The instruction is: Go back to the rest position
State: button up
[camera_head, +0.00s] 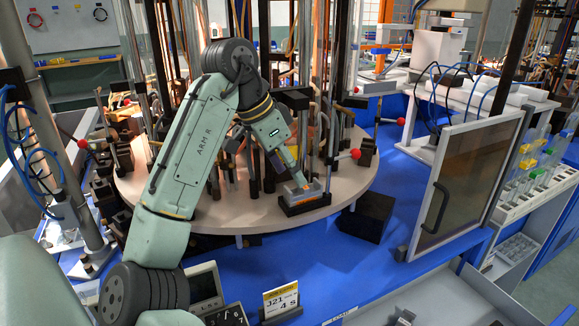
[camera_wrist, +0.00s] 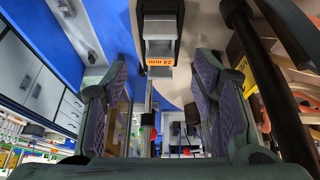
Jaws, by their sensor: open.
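My gripper (camera_head: 294,174) hangs at the end of my arm over the front edge of the round table, tilted down to the right. In the wrist view its two padded fingers (camera_wrist: 160,62) stand wide apart with nothing clamped between them. A grey block with an orange "24 mm" label (camera_wrist: 160,50) shows past the fingertips, centred in the gap. In the head view this grey block (camera_head: 303,193) sits in a black holder (camera_head: 304,207) at the table's front edge, just below my gripper. I cannot tell whether a finger touches it.
The round beige table (camera_head: 225,216) carries several posts and black fixtures. The blue surface (camera_head: 335,255) in front has clear room.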

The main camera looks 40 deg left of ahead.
jog(key=v, duration=1.2)
